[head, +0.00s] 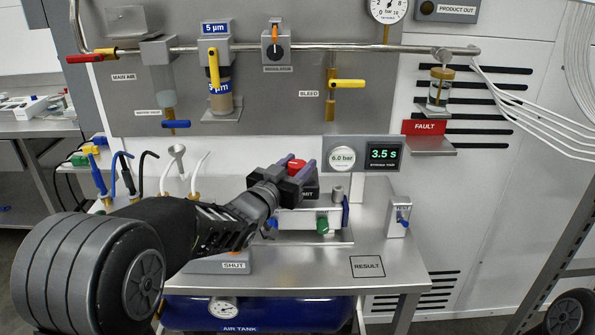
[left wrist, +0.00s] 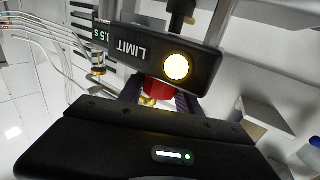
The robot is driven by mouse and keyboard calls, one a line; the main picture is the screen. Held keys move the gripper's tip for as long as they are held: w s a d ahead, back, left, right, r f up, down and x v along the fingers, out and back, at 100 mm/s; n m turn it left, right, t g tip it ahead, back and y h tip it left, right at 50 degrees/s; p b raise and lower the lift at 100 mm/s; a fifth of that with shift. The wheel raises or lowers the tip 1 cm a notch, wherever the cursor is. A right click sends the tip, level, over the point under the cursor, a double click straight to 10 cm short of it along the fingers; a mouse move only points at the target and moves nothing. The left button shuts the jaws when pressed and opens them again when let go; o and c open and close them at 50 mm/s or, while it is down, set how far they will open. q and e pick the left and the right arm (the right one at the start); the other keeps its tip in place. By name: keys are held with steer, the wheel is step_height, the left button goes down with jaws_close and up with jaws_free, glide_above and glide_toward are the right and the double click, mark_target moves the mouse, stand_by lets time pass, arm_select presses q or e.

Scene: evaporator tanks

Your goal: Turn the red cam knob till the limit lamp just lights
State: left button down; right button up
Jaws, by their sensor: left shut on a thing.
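The red cam knob (head: 297,163) is on the small fixture on the steel bench, between the purple fingers of my left gripper (head: 293,171). My left gripper is shut on the knob. In the left wrist view part of the red knob (left wrist: 157,88) shows between the fingers, behind the black gripper body. The black LIMIT box (left wrist: 150,50) carries a round limit lamp (left wrist: 177,66), which glows bright yellow-white. My right gripper is in neither view.
A display (head: 384,154) reads 3.5 s beside a 6.0 bar dial (head: 342,158). Hoses stand at left. The bench around the RESULT square (head: 367,266) is clear. A pipe with valves runs above.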

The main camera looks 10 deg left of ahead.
arm_select(q)
steer(key=c, duration=2.2)
jaws_free()
steer(key=shift+a+m+g+h, duration=0.3)
steer(key=shift+m+h, duration=0.3)
steer(key=shift+h, duration=0.4)
steer(key=c, duration=2.2)
jaws_free()
steer(key=shift+d+m+h, duration=0.1)
steer(key=shift+m+h, duration=0.3)
steer(key=shift+h, duration=0.2)
steer(key=m+g+h+p, duration=0.1)
steer(key=m+g+h, duration=0.1)
steer(key=h, duration=0.1)
steer(key=shift+d+r+p, duration=0.1)
steer(key=shift+r+p, duration=0.1)
steer(key=shift+p, duration=0.15)
steer(key=c, duration=2.2)
jaws_free()
steer(key=shift+d+f+m+g+h+p, duration=0.1)
steer(key=shift+m+g+h+p, duration=0.4)
steer(key=shift+m+g+h, duration=0.2)
steer(key=shift+d+f+m+g+h+p, duration=0.1)
steer(key=shift+m+g+h+p, duration=0.35)
steer(key=shift+m+g+h, duration=0.2)
steer(key=c, duration=2.2)
jaws_free()
steer(key=c, duration=2.2)
jaws_free()
